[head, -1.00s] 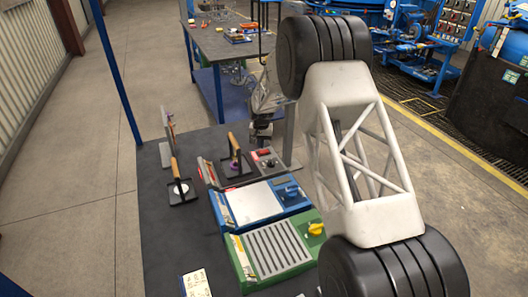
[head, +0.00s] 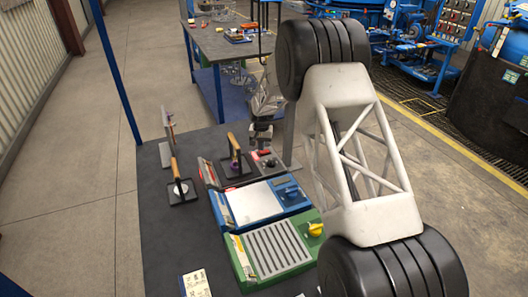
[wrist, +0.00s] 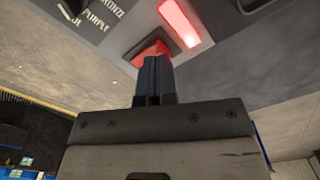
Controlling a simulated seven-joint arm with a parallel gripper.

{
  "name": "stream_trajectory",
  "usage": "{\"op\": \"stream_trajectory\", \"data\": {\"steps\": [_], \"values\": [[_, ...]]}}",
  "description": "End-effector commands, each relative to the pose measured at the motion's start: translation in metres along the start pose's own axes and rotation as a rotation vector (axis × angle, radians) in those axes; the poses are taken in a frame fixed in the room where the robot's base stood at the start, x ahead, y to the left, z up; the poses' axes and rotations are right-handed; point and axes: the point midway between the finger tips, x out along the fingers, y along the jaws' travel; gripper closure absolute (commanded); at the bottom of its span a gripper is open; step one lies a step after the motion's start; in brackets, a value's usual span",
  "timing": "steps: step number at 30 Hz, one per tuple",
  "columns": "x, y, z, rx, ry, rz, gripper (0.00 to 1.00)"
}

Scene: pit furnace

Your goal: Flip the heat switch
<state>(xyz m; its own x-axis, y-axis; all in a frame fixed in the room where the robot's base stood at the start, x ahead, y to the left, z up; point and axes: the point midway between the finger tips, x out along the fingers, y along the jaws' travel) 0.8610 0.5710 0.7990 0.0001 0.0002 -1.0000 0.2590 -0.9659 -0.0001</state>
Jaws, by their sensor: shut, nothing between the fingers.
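In the wrist view a red switch (wrist: 143,50) sits on a grey panel, partly hidden behind the fingertips of my gripper (wrist: 153,62). The fingers are shut with nothing between them. They overlap the switch, but I cannot tell whether they touch it. Beside the switch a rectangular red light (wrist: 180,22) glows. In the head view my gripper (head: 262,145) is over the grey unit (head: 270,165) at the back of the dark table, hiding part of its face.
The dark table (head: 165,235) also holds a blue unit (head: 255,203), a green unit (head: 240,262) with a yellow knob (head: 315,230), and stands with upright wooden handles (head: 175,170). White lettering, including "PURPLE" (wrist: 95,20), is on the panel. My arm covers the right side.

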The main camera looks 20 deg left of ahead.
Motion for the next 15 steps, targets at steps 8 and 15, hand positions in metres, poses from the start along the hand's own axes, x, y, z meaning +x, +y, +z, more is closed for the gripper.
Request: {"op": "stream_trajectory", "data": {"steps": [8, 15], "values": [[0.0031, 0.0, 0.0001, 0.0, 0.0, 0.0, 1.0], [0.0056, 0.0, 0.0001, 0.0, 0.0, 0.0, 1.0]]}}
